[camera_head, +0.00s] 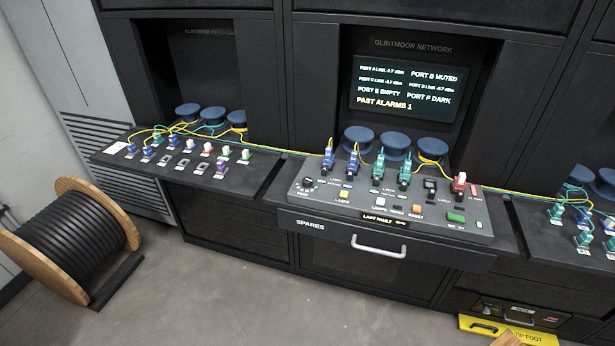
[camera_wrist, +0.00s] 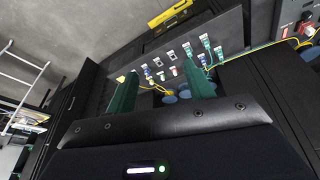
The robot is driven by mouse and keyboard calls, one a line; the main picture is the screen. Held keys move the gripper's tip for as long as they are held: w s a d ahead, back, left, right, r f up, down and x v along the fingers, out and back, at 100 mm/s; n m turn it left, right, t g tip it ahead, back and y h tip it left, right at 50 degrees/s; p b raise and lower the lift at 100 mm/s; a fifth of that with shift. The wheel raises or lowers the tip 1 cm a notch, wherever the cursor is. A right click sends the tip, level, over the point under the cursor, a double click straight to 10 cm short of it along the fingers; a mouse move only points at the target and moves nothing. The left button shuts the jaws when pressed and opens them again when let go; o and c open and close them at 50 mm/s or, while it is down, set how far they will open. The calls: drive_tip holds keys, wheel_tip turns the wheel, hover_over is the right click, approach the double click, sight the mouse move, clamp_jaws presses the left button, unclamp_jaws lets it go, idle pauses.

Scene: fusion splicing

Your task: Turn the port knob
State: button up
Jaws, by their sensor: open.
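The port knob (camera_head: 308,184) is a small round black dial at the left end of the sloped grey console (camera_head: 330,207) in the head view. A pale marked scale surrounds it. I cannot pick the knob out in the wrist view. My gripper (camera_wrist: 159,68) shows only in the wrist view, with two green fingers wide apart and nothing between them. Beyond the fingers is a panel with several small connectors, and the gripper is apart from it. The screen (camera_head: 405,88) above the console reads PORT B MUTED, PORT E EMPTY, PORT F DARK and PAST ALARMS 1.
Blue and green connectors with yellow cables stand just right of the knob; a yellow button (camera_head: 342,195) is nearby. A left shelf (camera_head: 175,165) holds more connectors. A cable drum (camera_head: 75,240) stands on the floor at left. A silver drawer handle (camera_head: 378,246) sticks out below the console.

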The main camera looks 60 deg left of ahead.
drive_tip(key=w+a+r+n+g, duration=0.1)
drive_tip(key=w+a+n, duration=0.25)
drive_tip(key=a, duration=0.95)
drive_tip(key=w+a+r+n, duration=0.2)
drive_tip(key=w+a+n, duration=0.15)
drive_tip(key=a, duration=0.95)
drive_tip(key=s+a+f+n+g, duration=0.1)
drive_tip(key=s+a+f+n, duration=0.15)
drive_tip(key=a, duration=0.95)
drive_tip(key=s+a+f+n, duration=0.1)
drive_tip(key=s+a+f, duration=0.15)
drive_tip(key=a, duration=1.05)
drive_tip(key=s+a+f+n, duration=0.3)
drive_tip(key=s+a, duration=0.5)
drive_tip(key=a, duration=0.4)
drive_tip(key=n+g+h, duration=0.1)
drive_tip(key=n, duration=0.6)
hover_over(307, 179)
wheel_tip(307, 179, down, 18)
wheel_tip(307, 179, down, 11)
drive_tip(key=shift+r, duration=0.2)
